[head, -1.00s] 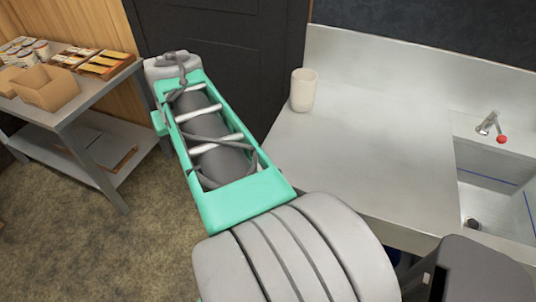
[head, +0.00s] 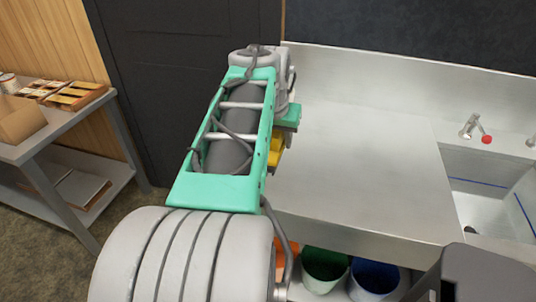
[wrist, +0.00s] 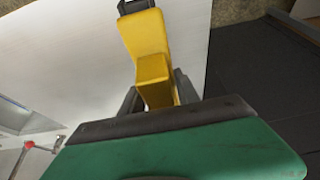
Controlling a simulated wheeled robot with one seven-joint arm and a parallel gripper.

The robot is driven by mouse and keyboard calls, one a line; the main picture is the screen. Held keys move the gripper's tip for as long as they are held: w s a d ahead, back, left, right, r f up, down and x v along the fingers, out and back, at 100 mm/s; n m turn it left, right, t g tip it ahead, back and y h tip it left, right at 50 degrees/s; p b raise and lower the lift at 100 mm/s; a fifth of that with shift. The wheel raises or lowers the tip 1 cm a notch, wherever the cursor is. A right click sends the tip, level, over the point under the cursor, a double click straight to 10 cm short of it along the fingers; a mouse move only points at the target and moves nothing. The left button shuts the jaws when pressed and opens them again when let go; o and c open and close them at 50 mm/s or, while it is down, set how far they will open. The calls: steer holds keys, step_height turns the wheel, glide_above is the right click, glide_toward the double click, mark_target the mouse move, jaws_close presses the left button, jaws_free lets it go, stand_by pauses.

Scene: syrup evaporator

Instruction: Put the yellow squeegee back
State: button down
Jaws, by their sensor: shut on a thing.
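The yellow squeegee (wrist: 146,38) is in my gripper (wrist: 157,92) in the wrist view. My gripper's dark fingers are shut on its yellow body, one on each side. The squeegee reaches away toward the top of the picture and has a dark piece at its far end, cut off by the frame. In the head view only a small yellow part of the squeegee (head: 275,151) shows beside my arm, by the left edge of the counter. My arm hides most of the gripper there.
The steel counter (head: 350,165) has a clear top, with a sink (head: 490,190) and red-knobbed tap (head: 470,127) at right. Below it are orange, green (head: 325,268) and blue (head: 375,278) buckets. A shelved table (head: 60,140) with boxes stands left; a dark door (head: 180,60) is behind.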

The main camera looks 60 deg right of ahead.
steer(key=w+d+f, duration=0.1)
steer(key=f, duration=0.1)
steer(key=w+d+f, duration=0.1)
steer(key=f, duration=0.2)
steer(key=w+d+f, duration=0.1)
steer(key=w+f, duration=0.1)
steer(key=f, duration=0.1)
steer(key=shift+w+d+f, duration=0.1)
steer(key=shift+f, duration=0.45)
steer(key=shift+f, duration=0.1)
steer(key=shift+f+b, duration=0.15)
steer(key=shift+b, duration=0.2)
steer(key=c, duration=0.9)
jaws_free()
